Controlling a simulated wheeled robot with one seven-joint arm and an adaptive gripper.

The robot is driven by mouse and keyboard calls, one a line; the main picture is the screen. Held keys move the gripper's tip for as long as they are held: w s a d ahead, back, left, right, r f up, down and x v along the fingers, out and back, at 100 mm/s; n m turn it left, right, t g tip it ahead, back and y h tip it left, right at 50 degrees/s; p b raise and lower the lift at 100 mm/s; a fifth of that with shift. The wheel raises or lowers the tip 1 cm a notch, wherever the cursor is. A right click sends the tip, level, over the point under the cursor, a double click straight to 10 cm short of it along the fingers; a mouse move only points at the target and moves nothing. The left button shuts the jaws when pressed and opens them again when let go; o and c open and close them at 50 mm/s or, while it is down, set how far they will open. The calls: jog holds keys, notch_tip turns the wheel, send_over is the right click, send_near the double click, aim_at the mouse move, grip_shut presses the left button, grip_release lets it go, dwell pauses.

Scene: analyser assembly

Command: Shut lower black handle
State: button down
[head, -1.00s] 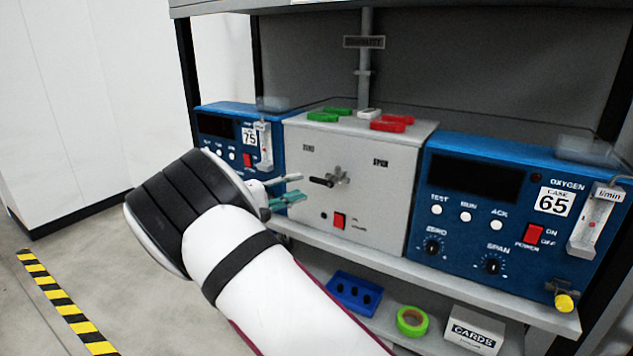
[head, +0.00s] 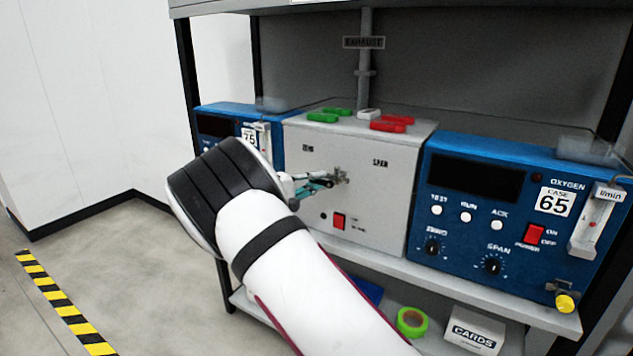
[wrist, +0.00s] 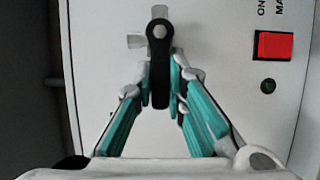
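The black handle (wrist: 160,75) sits on a metal valve (head: 340,177) on the front of the grey analyser box. In the wrist view it runs from a round pivot near the top down between my fingers. My gripper (wrist: 161,80) has teal-padded fingers. Its tips lie close against both sides of the handle and appear closed on it. In the head view my gripper (head: 326,183) reaches the valve from the left and largely hides the handle. Only one black handle can be made out.
A red switch (head: 339,221) is below the valve. Blue analyser units flank the grey box, the right one (head: 480,225) marked 65. Green and red pieces (head: 393,123) lie on top of the box. A lower shelf holds green tape (head: 401,322) and a card box (head: 474,329).

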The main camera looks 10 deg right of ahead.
jog(key=shift+f+n, duration=0.1)
jog(key=shift+n, duration=0.2)
jog(key=n, duration=0.1)
jog(key=f+n+h, duration=0.1)
jog(key=n, duration=0.1)
jog(key=n+t, duration=0.1)
jog(key=shift+s+d+f, duration=0.1)
jog(key=shift+s+f, duration=0.05)
jog(key=shift+f, duration=0.15)
jog(key=shift+s+d+f+n+t+y+p, duration=0.35)
jog(key=shift+n+t+p, duration=0.95)
jog(key=shift+n, duration=1.65)
jog(key=shift+s+d+f+n+t+y+p, duration=0.35)
jog(key=shift+n+t+p, duration=0.9)
jog(key=shift+n, duration=1.75)
jog(key=shift+s+d+f+n+t+y+p, duration=0.2)
jog(key=shift+s+d+f+n+t+p, duration=0.3)
jog(key=shift+n+t+p, duration=1.6)
jog(key=shift+n+g+b, duration=0.65)
jog(key=shift+n+b, duration=0.3)
jog(key=shift+b, duration=0.1)
jog(key=c, duration=1.6)
grip_release()
